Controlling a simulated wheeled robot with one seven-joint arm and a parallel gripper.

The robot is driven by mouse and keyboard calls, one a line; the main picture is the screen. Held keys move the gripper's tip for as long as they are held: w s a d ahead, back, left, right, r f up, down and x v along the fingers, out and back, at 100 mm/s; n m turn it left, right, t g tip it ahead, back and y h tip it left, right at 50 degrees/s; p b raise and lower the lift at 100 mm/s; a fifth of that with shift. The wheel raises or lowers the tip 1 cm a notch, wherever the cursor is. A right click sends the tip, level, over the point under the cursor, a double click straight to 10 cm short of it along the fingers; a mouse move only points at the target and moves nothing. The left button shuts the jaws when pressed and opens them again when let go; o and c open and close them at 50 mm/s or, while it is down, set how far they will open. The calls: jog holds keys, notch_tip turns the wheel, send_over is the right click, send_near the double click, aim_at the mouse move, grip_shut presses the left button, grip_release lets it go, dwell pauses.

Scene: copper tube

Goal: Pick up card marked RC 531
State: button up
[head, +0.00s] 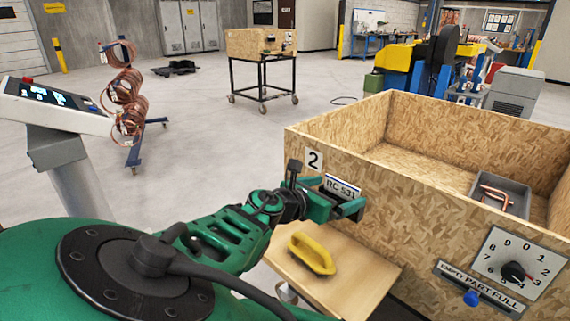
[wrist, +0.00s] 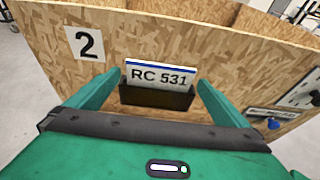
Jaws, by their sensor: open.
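The card marked RC 531 (wrist: 158,77) is white with a blue top stripe. It stands in a dark holder (wrist: 156,97) on the outer wall of a chipboard crate (wrist: 220,50). The card also shows in the head view (head: 342,187), partly covered by my gripper. My gripper (wrist: 160,92) is open, with one green finger on each side of the card and holder in the wrist view. I cannot tell whether either finger touches the card. In the head view my gripper (head: 336,203) is close against the crate wall.
A plate with the number 2 (head: 314,160) is left of the card. A dial (head: 516,268) and a blue knob (head: 471,298) are to the right. A yellow brush (head: 312,253) lies on a low wooden shelf (head: 350,280) below. Open floor lies to the left.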

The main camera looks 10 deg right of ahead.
aim_at(341, 188)
jog(key=shift+x, duration=1.75)
jog(key=c, duration=0.9)
jog(key=shift+r, duration=0.15)
